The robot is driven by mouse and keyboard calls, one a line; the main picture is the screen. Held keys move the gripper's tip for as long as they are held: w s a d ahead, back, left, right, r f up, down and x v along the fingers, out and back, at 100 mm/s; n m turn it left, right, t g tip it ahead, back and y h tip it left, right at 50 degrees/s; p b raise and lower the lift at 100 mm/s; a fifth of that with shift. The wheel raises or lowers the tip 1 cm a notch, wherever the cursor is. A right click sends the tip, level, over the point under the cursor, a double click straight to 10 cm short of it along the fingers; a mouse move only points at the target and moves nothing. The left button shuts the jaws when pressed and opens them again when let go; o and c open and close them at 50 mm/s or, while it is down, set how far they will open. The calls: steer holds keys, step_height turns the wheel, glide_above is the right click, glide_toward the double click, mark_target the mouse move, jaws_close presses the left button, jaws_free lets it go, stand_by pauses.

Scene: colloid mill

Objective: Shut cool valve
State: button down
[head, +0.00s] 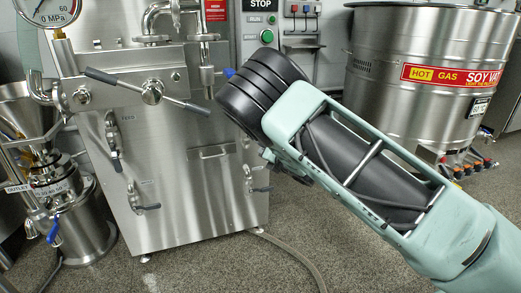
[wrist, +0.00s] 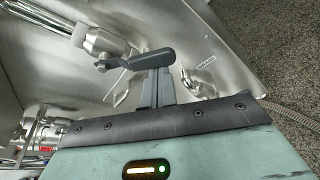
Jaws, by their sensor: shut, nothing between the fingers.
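In the wrist view, a metal valve with a dark grey lever handle (wrist: 150,60) sticks out from the steel panel. My gripper (wrist: 158,73) is shut and empty, its fingertips right at this lever; I cannot tell whether they touch. A small label (wrist: 205,62) beside it is too blurred to read surely. In the head view, several lever valves sit on the steel cabinet: an upper left valve (head: 112,140), a lower left valve (head: 143,205) and a right valve (head: 260,189). I cannot read which is the cool valve. My wrist hides my fingers there.
The mill cabinet (head: 190,215) has a long cross handle (head: 152,92) and a drawer-like handle (head: 211,152). A steel soy vat (head: 405,85) stands at right, an outlet unit (head: 70,205) at left. A hose (head: 295,262) lies on the otherwise clear floor.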

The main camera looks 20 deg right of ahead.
steer(key=shift+d+r+n+h+p, duration=0.4)
steer(key=shift+r+n+h+p, duration=0.2)
steer(key=shift+n+p, duration=0.3)
steer(key=shift+d+r+n+h+p, duration=0.4)
steer(key=shift+r+n+h+p, duration=0.25)
steer(key=shift+n, duration=0.4)
steer(key=shift+d+r+n+h+p, duration=0.45)
steer(key=shift+r+n+p, duration=0.25)
steer(key=shift+n+p, duration=0.3)
